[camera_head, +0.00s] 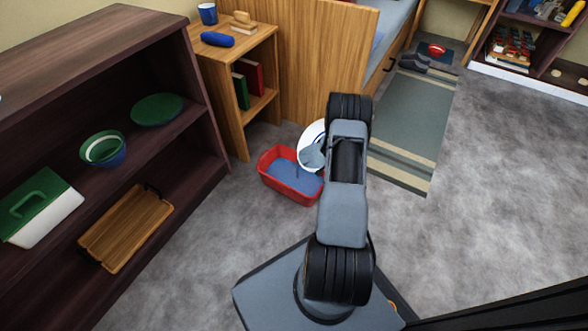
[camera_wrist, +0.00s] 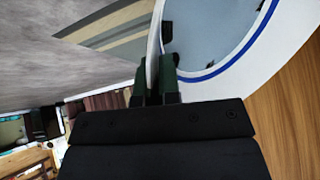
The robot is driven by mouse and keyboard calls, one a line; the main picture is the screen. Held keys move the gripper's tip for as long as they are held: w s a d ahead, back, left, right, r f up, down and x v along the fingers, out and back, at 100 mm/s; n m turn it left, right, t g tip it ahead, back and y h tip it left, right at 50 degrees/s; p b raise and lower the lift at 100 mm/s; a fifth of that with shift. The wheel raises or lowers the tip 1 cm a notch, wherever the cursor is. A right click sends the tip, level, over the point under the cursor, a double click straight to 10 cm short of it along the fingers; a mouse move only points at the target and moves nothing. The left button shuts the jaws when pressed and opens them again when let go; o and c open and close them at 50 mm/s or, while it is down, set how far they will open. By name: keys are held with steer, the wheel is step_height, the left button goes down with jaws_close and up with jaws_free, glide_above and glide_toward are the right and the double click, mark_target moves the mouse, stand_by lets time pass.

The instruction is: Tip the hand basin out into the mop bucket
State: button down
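The white hand basin (camera_head: 304,146) is tilted beside and above the red mop bucket (camera_head: 265,172) in the head view, partly hidden behind my arm. Grey-blue water shows in the basin, reaching towards its lower left rim over the bucket. The bucket stands upright on the floor with blue water in it. A thin streak shows between basin and bucket; I cannot tell if it is falling water. In the wrist view my gripper (camera_wrist: 158,75) is shut on the basin's white rim (camera_wrist: 232,79), with a blue band inside it. My arm hides the gripper in the head view.
A dark shelf (camera_head: 60,60) with a green-lidded box, bowls and a wooden tray stands at the left. A small wooden shelf (camera_head: 240,58) and a bed's wooden end panel (camera_head: 315,60) stand behind the bucket. A striped rug (camera_head: 405,125) and open grey floor lie to the right.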

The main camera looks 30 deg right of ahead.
steer(key=shift+w+a+r+n+g+h+p, duration=0.1)
steer(key=shift+w+a+r+h, duration=0.05)
steer(key=shift+a+h, duration=0.35)
steer(key=shift+w+a+r+n+g+h+p, duration=0.1)
steer(key=shift+w+a+r+h+p, duration=0.1)
steer(key=shift+a+h, duration=0.25)
steer(key=shift+w+a+r+n+g+h+p, duration=0.15)
steer(key=shift+a+h, duration=0.2)
steer(key=shift+a, duration=0.2)
stand_by(0.8)
steer(key=shift+a+r, duration=0.15)
steer(key=shift+a, duration=0.1)
steer(key=d+y, duration=0.1)
steer(key=d+f+y+b, duration=0.1)
steer(key=s+d+m+y, duration=0.1)
steer(key=d, duration=0.1)
steer(key=shift+f, duration=0.2)
steer(key=s+d+f+m+t+y+b, duration=0.1)
steer(key=s+d+f+t+y+b, duration=0.1)
steer(key=d+f+y+b, duration=0.3)
steer(key=shift+s+d+f+t+y, duration=0.4)
steer(key=shift+d+f+y, duration=0.5)
steer(key=shift+d+f, duration=1)
steer(key=shift+d+r+m, duration=0.2)
steer(key=shift+d+m, duration=0.05)
